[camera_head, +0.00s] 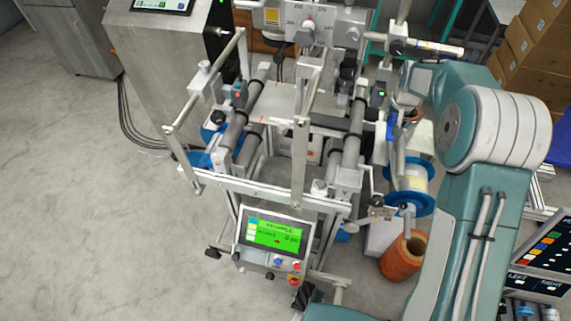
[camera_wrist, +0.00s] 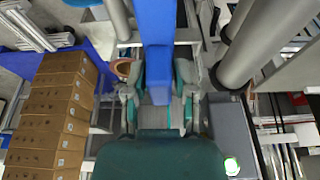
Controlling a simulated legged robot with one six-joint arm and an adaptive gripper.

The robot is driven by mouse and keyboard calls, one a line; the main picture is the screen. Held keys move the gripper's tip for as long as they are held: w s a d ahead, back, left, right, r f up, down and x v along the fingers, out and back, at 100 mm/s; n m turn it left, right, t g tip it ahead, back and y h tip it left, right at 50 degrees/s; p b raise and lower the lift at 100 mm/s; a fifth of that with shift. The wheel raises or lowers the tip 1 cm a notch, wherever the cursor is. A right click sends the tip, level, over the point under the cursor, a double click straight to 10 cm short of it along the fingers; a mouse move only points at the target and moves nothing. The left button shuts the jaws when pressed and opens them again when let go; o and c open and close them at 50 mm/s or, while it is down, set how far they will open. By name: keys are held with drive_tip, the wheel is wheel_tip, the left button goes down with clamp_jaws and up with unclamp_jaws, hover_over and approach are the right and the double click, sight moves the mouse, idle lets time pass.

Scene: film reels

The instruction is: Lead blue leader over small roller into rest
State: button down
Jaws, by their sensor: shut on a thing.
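In the wrist view a broad blue strip, the blue leader (camera_wrist: 157,35), runs from the top edge down between the fingers of my gripper (camera_wrist: 160,75). The gripper is shut on it. In the head view my teal arm comes in from the right, and its gripper end is largely hidden behind the arm at the machine's right side. Grey rollers (camera_head: 355,135) are mounted on the machine frame; large grey cylinders (camera_wrist: 262,40) also show in the wrist view. I cannot tell which one is the small roller, and I cannot make out the rest.
A blue-flanged reel (camera_head: 427,166) sits right of the machine, above an orange-brown spool (camera_head: 397,266). A green-screen control panel (camera_head: 272,236) is on the machine's front. Stacked cardboard boxes (camera_head: 540,45) stand at right. The floor at left is clear.

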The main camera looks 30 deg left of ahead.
wheel_tip(320, 180, up, 2)
drive_tip(key=shift+w+r, duration=0.1)
drive_tip(key=shift+r, duration=0.1)
hover_over(381, 144)
drive_tip(key=shift+s+d+f, duration=0.1)
drive_tip(key=shift+s+f, duration=0.05)
drive_tip(key=shift+f, duration=2.3)
drive_tip(key=shift+s+f, duration=0.1)
drive_tip(key=shift+f, duration=2.3)
drive_tip(key=shift+s+f, duration=0.1)
drive_tip(key=shift+f, duration=1.35)
drive_tip(key=shift+c, duration=1.8)
unclamp_jaws()
drive_tip(key=v, duration=1.1)
drive_tip(key=shift+r, duration=0.4)
